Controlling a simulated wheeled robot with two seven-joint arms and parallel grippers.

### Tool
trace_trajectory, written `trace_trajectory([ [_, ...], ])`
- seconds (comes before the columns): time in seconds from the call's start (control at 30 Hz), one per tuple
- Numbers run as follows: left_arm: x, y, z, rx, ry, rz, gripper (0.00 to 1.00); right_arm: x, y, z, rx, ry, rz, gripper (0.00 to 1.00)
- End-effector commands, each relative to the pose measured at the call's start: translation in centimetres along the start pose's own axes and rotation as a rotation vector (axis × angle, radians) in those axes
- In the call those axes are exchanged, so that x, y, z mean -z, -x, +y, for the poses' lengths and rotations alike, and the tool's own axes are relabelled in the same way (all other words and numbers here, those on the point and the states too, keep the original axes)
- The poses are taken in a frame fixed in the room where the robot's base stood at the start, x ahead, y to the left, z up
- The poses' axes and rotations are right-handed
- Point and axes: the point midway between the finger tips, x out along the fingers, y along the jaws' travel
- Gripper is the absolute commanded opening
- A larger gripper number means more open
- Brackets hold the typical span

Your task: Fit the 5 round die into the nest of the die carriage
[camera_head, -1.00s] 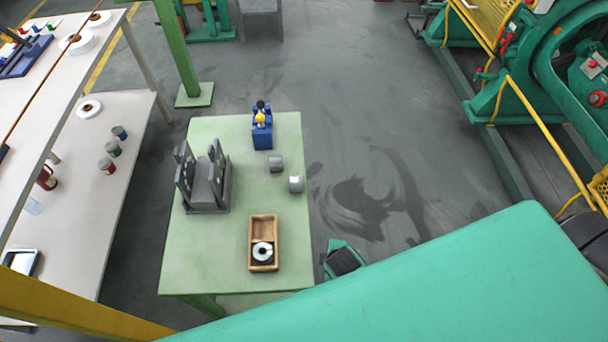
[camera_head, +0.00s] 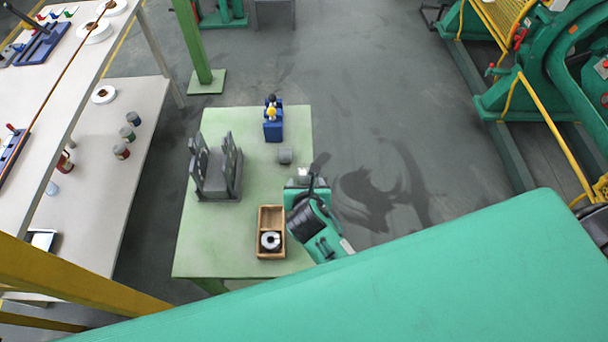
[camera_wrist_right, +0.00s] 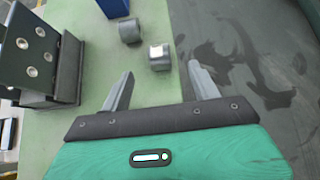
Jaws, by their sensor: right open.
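Two short grey cylinders, apparently dies, rest on the green table. One die (camera_head: 285,156) (camera_wrist_right: 130,31) stands farther back. The other die (camera_wrist_right: 160,57), with a bright face, lies just ahead of my right gripper's fingertips; in the head view the gripper mostly covers it. I cannot read which is the 5 round. My right gripper (camera_head: 306,177) (camera_wrist_right: 160,72) is open and empty, over the table's right edge. A dark grey fixture with two upright plates (camera_head: 216,172) (camera_wrist_right: 45,70), probably the die carriage, stands left; its nest is not clear. My left gripper is not in view.
A wooden box (camera_head: 271,214) with a pale ring in it sits at the table's front right. A blue holder (camera_head: 273,124) stands at the back. A green post (camera_head: 193,50) rises behind. The green table's (camera_head: 225,242) front left is clear.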

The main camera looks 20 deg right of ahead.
Motion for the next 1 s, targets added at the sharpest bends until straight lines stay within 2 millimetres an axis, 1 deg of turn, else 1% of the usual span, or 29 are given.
trace_trajectory([
  [0.3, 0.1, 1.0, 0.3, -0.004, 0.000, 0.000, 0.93, 0.0, -5.5, 0.0, 0.001, 0.001, 0.002, 0.62],
  [0.4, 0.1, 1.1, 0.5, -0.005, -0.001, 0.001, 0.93, 0.0, -6.8, 0.0, 0.001, 0.001, 0.000, 0.62],
  [0.5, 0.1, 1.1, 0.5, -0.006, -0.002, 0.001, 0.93, 0.0, -7.7, 0.0, 0.000, 0.001, 0.001, 0.62],
  [0.67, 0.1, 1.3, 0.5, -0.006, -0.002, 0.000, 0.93, 0.1, -8.3, 0.1, 0.000, -0.001, 0.001, 0.62],
  [0.77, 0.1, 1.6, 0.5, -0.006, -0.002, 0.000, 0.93, 0.3, -9.1, 0.2, 0.000, -0.002, 0.003, 0.62],
  [0.93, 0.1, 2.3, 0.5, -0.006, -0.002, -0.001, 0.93, 0.9, -11.0, 0.4, 0.000, -0.003, 0.004, 0.62],
  [1.0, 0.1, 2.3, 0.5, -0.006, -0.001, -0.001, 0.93, 0.9, -11.9, 0.4, 0.001, -0.001, 0.001, 0.62],
])
